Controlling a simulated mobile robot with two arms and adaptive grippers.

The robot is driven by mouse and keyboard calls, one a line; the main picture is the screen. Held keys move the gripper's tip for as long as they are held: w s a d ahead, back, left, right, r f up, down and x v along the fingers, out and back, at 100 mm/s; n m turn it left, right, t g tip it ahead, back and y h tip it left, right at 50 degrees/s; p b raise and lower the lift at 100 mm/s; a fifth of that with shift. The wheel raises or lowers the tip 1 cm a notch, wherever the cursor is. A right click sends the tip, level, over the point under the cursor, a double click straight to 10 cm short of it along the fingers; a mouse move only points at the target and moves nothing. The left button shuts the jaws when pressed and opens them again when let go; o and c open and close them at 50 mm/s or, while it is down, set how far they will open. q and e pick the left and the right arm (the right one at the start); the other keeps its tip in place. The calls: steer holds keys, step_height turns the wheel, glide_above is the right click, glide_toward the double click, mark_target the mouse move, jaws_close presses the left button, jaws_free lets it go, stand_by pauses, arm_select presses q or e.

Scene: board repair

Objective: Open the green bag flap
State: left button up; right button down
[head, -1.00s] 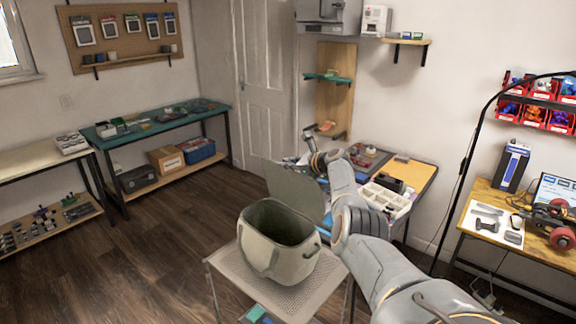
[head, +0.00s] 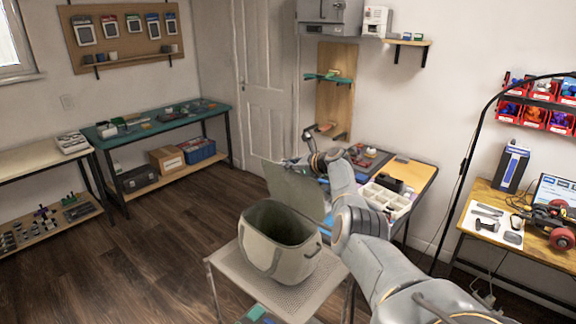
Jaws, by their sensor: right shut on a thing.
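The grey-green bag (head: 270,249) stands upright on a small perforated stand, its mouth open and its dark inside visible. Its flap (head: 295,191) is raised away from the mouth and stands up behind it, toward the right. My right arm reaches in from the lower right and passes beside the bag. My right gripper (head: 298,163) is at the flap's top edge, shut on it; its fingertips are small and partly hidden. My left gripper is not in view.
The stand (head: 310,294) has a lower shelf with small items. Behind the flap is a workbench (head: 424,177) with a white compartment tray (head: 387,199). A desk with a lamp and laptop is at right. The wooden floor (head: 150,240) to the left is clear.

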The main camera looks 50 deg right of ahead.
steer(key=shift+r, duration=0.25)
steer(key=c, duration=1.5)
jaws_free()
steer(key=shift+c, duration=0.2)
steer(key=shift+s, duration=0.1)
steer(key=v, duration=1.2)
steer(key=shift+c, duration=0.5)
